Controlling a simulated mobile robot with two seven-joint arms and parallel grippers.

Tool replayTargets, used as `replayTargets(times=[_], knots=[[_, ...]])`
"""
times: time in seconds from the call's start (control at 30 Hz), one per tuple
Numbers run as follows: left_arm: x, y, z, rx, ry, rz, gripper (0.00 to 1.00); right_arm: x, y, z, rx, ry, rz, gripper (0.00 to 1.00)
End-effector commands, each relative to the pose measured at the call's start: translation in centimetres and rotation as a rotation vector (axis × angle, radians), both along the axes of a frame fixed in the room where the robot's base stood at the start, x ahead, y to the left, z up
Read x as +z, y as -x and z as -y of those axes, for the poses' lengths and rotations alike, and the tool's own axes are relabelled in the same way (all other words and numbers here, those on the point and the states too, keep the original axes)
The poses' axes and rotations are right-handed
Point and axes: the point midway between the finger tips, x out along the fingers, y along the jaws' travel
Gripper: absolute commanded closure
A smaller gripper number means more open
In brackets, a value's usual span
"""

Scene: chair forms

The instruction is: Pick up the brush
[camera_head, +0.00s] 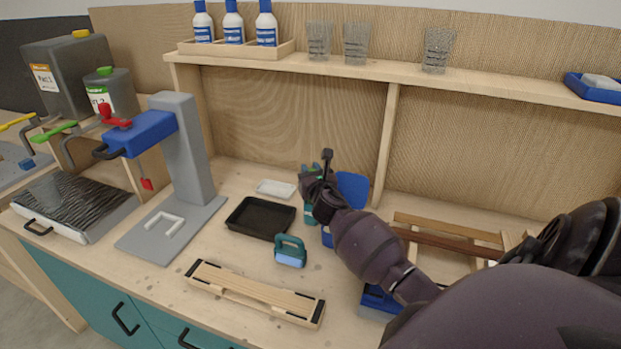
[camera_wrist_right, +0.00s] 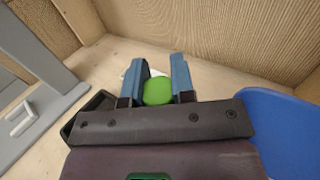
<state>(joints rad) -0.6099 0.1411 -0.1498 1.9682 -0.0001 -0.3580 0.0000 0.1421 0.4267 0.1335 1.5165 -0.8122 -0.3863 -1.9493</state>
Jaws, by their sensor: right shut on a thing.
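My right gripper (camera_head: 307,205) reaches over the middle of the bench, beside the black tray. In the right wrist view, its two blue fingers (camera_wrist_right: 158,82) are shut on a green rounded thing (camera_wrist_right: 158,92). The rest of this thing is hidden, and I cannot tell for sure that it is the brush. A teal block with a loop handle (camera_head: 290,250) stands on the bench in front of the tray, apart from the gripper. My left gripper is not in view.
The black tray (camera_head: 243,218) and a small white dish (camera_head: 276,188) lie left of the gripper. A blue panel (camera_head: 353,187) stands close to its right. A wooden frame piece (camera_head: 258,292) lies in front. A grey stand (camera_head: 182,160) rises at left. A shelf (camera_head: 330,67) runs above.

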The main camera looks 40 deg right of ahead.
Motion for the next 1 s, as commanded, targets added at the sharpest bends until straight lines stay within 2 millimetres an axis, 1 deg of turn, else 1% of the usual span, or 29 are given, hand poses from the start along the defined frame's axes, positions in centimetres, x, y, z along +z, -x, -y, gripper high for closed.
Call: replayTargets(times=[0.03, 0.1, 0.27, 0.4, 0.6, 0.7, 0.8, 1.0], knots=[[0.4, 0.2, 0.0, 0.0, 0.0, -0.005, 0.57, 1.6, 0.0, 0.1, 0.002, 0.007, 0.003, 1.0], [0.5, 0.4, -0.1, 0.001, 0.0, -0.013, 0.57, 3.2, 0.0, 0.1, 0.003, 0.008, 0.001, 1.0], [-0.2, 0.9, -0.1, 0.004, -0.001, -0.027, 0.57, 6.8, 0.0, 0.0, 0.003, 0.007, 0.003, 1.0], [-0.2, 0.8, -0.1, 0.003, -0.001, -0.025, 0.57, 10.2, 0.0, 0.0, 0.002, 0.006, 0.004, 1.0], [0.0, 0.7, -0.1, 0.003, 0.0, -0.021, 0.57, 14.1, 0.0, 0.0, 0.001, 0.005, 0.002, 1.0], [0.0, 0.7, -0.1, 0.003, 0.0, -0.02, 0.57, 15.5, 0.0, 0.0, 0.001, 0.003, 0.002, 1.0], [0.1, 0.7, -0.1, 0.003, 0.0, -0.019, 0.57, 16.5, 0.0, 0.0, 0.001, 0.003, 0.001, 1.0], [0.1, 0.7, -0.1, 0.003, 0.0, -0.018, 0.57, 17.2, 0.0, 0.0, 0.001, 0.001, 0.0, 1.0]])
